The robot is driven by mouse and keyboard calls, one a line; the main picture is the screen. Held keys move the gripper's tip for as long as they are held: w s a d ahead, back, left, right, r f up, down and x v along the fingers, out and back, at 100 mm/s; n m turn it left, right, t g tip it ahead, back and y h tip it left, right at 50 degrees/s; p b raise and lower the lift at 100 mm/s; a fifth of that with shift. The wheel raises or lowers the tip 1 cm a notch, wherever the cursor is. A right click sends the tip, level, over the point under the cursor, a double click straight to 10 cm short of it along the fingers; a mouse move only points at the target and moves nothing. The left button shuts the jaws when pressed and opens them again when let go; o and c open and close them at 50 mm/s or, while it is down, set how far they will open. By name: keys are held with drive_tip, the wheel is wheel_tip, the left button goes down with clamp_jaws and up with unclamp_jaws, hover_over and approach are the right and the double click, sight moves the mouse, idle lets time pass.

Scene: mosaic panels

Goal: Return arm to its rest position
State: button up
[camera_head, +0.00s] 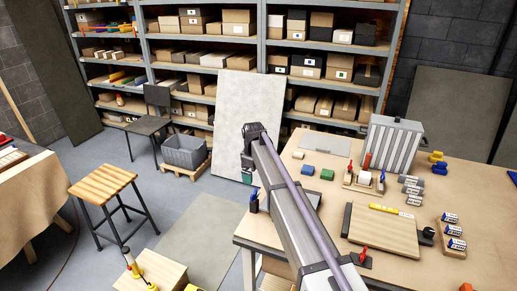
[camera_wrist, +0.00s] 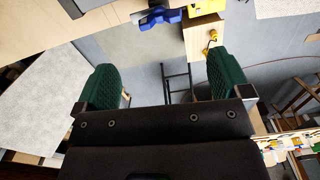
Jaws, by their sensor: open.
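My arm (camera_head: 295,215) reaches from the bottom right of the head view up to the middle. My gripper (camera_head: 246,175) hangs down at its far end, small, beyond the left edge of the workbench (camera_head: 460,195). In the wrist view, my gripper (camera_wrist: 163,75) shows two green ridged fingers spread wide apart. Nothing is between them. The grey floor and dark stool legs show behind the gap.
A blue clamp (camera_head: 254,203) sits on the bench's left edge, close to my gripper in the head view. A pale panel (camera_head: 228,125) leans on the shelves behind. A wooden stool (camera_head: 103,185) and grey crate (camera_head: 184,152) stand left. Floor between is open.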

drive_tip(key=s+d+f+m+b, duration=0.4)
drive_tip(key=s+d, duration=0.3)
drive_tip(key=s, duration=0.5)
drive_tip(key=s+d+f+m+b, duration=0.3)
drive_tip(key=s+d, duration=0.5)
drive_tip(key=s, duration=0.3)
drive_tip(key=s+d+f+m+b, duration=0.4)
drive_tip(key=s+d+m, duration=0.2)
drive_tip(key=s, duration=0.6)
drive_tip(key=shift+s+d+f+b, duration=0.35)
drive_tip(key=shift+d, duration=0.9)
drive_tip(key=shift+c, duration=0.2)
